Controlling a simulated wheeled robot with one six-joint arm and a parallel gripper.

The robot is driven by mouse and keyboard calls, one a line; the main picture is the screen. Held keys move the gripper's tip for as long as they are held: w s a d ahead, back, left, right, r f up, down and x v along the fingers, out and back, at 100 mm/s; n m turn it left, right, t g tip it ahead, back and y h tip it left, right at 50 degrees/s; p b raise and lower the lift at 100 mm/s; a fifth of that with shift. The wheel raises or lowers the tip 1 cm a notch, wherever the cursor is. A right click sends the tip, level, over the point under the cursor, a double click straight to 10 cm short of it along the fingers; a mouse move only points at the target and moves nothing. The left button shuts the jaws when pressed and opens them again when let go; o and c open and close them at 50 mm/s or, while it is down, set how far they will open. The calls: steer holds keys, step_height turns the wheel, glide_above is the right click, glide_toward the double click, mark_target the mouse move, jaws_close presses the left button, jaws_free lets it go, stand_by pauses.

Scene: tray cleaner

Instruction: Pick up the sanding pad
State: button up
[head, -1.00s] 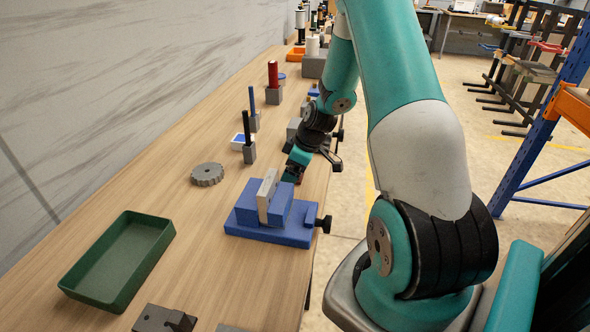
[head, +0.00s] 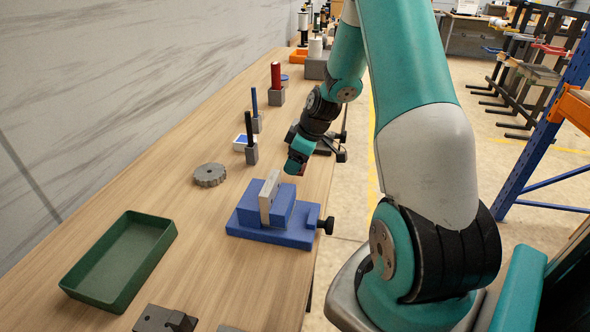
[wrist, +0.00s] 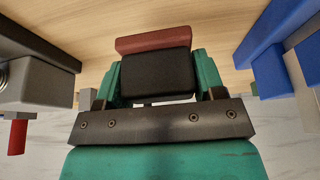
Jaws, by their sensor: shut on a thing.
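The sanding pad is a black block with a reddish-brown face (wrist: 155,72). In the wrist view it sits between the two teal fingers of my gripper (wrist: 158,80), which is shut on it. In the head view my gripper (head: 298,163) is just beyond the blue vise, near the bench's right edge. Only a small reddish part of the pad shows there, and the rest is hidden by the gripper.
The blue vise (head: 245,229) holds an upright light grey plate (head: 266,205). A green tray (head: 80,268) and a grey gear (head: 210,175) lie to the left. Upright tools in grey holders (head: 251,154) stand farther back. Bare bench lies between tray and vise.

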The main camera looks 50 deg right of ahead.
step_height(320, 180, up, 17)
steer(key=b, duration=0.1)
steer(key=shift+f, duration=0.1)
